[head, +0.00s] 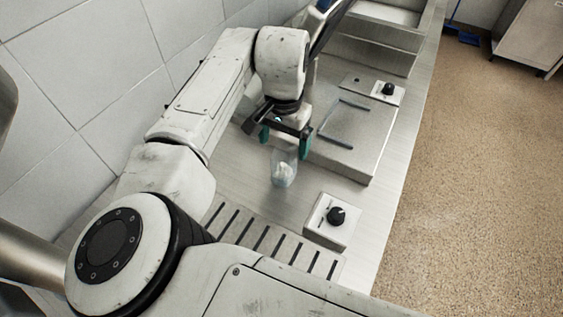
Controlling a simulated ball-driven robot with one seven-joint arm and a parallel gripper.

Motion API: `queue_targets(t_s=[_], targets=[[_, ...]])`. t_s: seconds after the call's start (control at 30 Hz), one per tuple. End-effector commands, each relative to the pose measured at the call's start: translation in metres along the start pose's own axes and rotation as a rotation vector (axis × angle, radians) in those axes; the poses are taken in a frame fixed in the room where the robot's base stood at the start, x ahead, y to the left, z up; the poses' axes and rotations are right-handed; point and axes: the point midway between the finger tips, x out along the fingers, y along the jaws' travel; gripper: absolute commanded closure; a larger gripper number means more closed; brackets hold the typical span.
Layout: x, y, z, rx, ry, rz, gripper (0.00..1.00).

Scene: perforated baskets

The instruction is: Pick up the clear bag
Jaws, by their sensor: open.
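The clear bag (283,174) is a small see-through bag with whitish contents. It stands on the steel counter (251,180) near the middle of the head view. My gripper (284,146) has teal fingertips, spread apart, with one on each side in the picture. It is at or just above the bag's upper end. I cannot tell whether the fingers touch the bag or how much height lies between them. The bag's top is partly hard to make out against the fingers.
A box with a black knob (336,215) stands right of and nearer than the bag. A raised steel block (352,135) is close on the right. A slotted grate (262,236) lies in front. A tiled wall (85,62) bounds the left.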

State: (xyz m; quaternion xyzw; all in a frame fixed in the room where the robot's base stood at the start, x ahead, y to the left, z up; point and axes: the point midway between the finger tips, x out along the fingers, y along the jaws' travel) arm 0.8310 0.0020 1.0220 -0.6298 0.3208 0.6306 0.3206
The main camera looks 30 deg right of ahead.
Motion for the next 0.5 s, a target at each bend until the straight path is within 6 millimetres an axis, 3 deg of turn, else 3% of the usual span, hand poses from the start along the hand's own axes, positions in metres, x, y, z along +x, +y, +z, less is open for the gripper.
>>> queue_targets(t_s=[0.5], targets=[[0.055, 0.004, 0.002, 0.001, -0.002, 0.000, 0.08]])
